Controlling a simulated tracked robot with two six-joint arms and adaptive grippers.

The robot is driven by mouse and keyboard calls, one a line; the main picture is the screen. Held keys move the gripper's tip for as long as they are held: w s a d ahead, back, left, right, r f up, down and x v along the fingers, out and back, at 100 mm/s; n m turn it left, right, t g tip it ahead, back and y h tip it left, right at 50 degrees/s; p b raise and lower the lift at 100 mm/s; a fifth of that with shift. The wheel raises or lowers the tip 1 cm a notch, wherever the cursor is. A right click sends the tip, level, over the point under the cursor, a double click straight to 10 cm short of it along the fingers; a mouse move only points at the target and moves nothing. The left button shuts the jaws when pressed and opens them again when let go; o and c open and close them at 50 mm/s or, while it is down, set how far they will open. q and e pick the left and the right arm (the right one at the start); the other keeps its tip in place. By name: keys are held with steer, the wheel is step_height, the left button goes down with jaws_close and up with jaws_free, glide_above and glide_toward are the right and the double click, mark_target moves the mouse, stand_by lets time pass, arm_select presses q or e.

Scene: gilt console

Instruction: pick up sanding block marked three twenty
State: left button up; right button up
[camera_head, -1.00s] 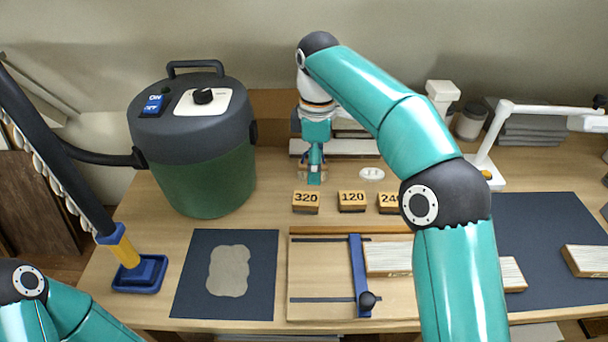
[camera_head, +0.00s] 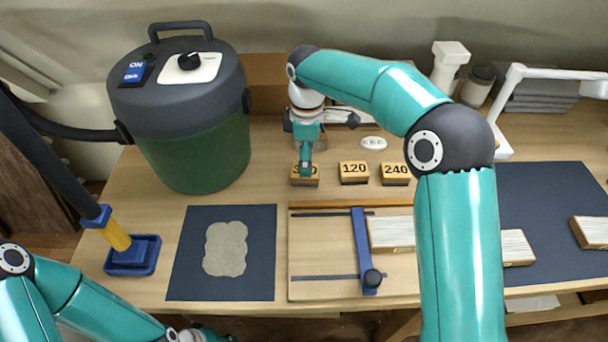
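The sanding block marked 320 (camera_head: 297,181) sits on the bench, left of the block marked 120 (camera_head: 354,173) and the block marked 240 (camera_head: 396,174). My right gripper (camera_head: 305,173) points down over the 320 block, and its fingers cover the middle of the number. I cannot tell whether the fingers touch the block or how far apart they are. My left arm comes in at the lower left. My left gripper (camera_head: 205,336) is only partly in view at the bottom edge, and its fingers cannot be made out.
A green and black vacuum (camera_head: 195,150) stands at the left. A wooden jig with a blue bar (camera_head: 362,250) and dark mats (camera_head: 190,285) lie in front of the blocks. A white lamp (camera_head: 510,95) stands at the back right.

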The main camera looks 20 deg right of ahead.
steer(key=shift+w+a+f, duration=0.1)
steer(key=shift+a+f, duration=0.05)
steer(key=shift+f, duration=2.65)
steer(key=c, duration=1.3)
